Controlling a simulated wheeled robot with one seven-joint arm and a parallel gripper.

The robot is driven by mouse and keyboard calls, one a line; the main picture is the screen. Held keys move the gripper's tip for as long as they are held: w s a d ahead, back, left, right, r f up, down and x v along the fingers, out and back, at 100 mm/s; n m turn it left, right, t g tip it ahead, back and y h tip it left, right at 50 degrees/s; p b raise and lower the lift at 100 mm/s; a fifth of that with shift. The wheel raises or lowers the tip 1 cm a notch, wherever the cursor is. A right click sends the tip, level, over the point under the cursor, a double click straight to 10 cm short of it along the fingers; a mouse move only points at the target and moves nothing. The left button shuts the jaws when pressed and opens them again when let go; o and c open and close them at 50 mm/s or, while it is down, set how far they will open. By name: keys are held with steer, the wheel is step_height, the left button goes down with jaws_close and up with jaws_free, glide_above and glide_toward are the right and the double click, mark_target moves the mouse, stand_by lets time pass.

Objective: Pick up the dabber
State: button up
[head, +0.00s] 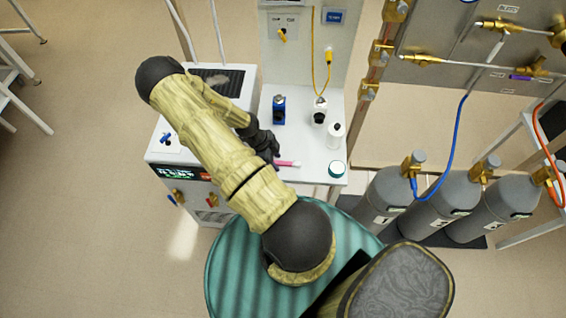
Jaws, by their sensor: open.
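A slim pink stick with a pale end, which looks to be the dabber (287,163), lies on the white bench top (308,147) near its front edge. My gripper (272,155) is open at the left end of the pink stick, with its dark fingers pointing down toward the bench. The gripper partly hides that end, and I cannot tell whether the fingers touch the stick or stand around it.
Grey gas cylinders (388,196) stand on the floor at right.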

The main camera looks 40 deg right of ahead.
steer(key=shift+c, duration=0.4)
jaws_close()
step_height(320, 180, up, 10)
steer(key=b, duration=0.2)
stand_by(0.6)
